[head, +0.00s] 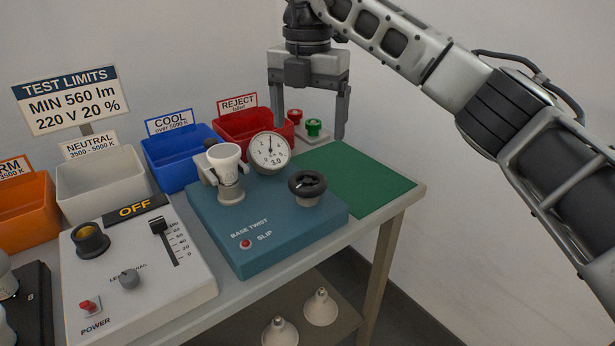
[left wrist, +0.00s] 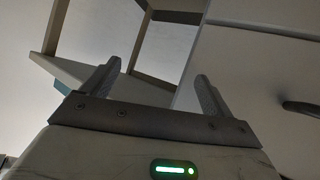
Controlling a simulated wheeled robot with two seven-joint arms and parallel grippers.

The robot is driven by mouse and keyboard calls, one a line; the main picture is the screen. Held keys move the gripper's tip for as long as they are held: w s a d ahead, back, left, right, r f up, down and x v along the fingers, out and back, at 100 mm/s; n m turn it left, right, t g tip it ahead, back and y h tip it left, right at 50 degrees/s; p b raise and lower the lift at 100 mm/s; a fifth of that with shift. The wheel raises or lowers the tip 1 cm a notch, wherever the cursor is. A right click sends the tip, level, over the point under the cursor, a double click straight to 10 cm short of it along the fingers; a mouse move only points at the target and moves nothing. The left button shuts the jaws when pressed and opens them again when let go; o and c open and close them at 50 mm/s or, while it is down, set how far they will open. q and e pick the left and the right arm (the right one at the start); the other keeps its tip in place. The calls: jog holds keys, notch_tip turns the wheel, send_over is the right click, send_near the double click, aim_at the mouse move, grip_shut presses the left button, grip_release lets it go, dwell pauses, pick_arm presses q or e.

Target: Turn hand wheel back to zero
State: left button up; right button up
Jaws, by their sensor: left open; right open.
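The black hand wheel (head: 307,186) sits on top of the blue base twist fixture (head: 268,218), near its right end. A round dial gauge (head: 270,151) marked 3.0 stands behind it on the fixture. A white bulb (head: 223,160) stands base down in the holder at the fixture's left end. My right gripper (head: 310,128) hangs open and empty, fingers down, behind the wheel and above the back of the table, touching nothing I can make out. My left gripper (left wrist: 158,80) shows only in the left wrist view, open and empty, with the table's underside and legs beyond it.
Red (head: 245,130), blue (head: 178,160), white (head: 98,187) and orange (head: 25,212) bins line the back. A tester panel (head: 140,270) reading OFF stands left of the fixture. A green mat (head: 360,178) lies clear at right. Bulbs (head: 320,307) rest on the lower shelf.

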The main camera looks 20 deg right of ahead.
aim_at(308, 179)
notch_tip(308, 179, down, 11)
jog(key=shift+r+b, duration=0.1)
jog(key=shift+b, duration=0.4)
jog(key=c, duration=1)
